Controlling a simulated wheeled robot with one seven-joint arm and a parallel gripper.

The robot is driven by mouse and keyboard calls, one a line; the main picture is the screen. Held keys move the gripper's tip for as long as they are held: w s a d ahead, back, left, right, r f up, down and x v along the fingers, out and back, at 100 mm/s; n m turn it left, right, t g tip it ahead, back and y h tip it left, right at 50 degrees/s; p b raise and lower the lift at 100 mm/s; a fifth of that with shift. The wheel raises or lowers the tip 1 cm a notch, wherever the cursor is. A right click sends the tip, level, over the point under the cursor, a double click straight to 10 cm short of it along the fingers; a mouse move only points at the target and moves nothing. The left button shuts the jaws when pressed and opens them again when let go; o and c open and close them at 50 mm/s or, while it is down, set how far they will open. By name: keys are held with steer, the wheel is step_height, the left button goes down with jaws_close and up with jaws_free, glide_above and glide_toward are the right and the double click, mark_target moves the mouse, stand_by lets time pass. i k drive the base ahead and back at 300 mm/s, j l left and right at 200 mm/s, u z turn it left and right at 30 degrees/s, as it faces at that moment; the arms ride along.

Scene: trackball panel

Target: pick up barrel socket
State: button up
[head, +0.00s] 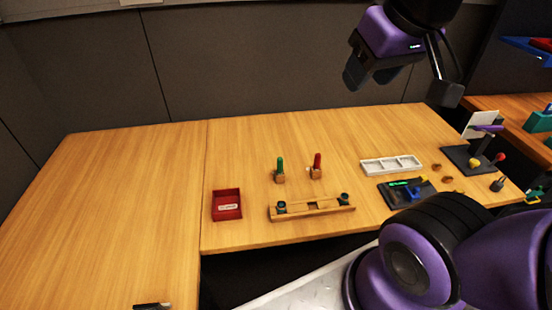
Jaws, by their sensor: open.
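My gripper (402,86) is open and empty, high above the back right of the wooden table, with its two fingers wide apart. I cannot tell for sure which thing is the barrel socket. Several small brown pieces (447,179) lie loose on the table at the right, beside a dark panel (407,193) with blue, yellow and green parts. My gripper is well above and apart from all of them. A small dark piece (497,184) stands near the right edge. My purple arm hides part of the table's front right.
A white compartment tray (391,165) lies behind the dark panel. A wooden rack (312,208), a red tray (227,205), and green-handled (280,167) and red-handled (317,164) tools in wooden blocks stand mid-table. A black stand (468,159) is at right. The table's left is clear.

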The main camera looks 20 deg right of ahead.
mark_target(281, 206)
steer(key=k, duration=0.35)
steer(key=k+j+u, duration=0.1)
steer(key=k+u, duration=0.25)
steer(key=k+j+u, duration=0.3)
steer(key=k, duration=0.25)
steer(key=i+l+u, duration=0.1)
steer(key=l+u, duration=0.6)
steer(key=l, duration=0.15)
steer(key=l+u, duration=0.35)
steer(key=l, duration=0.85)
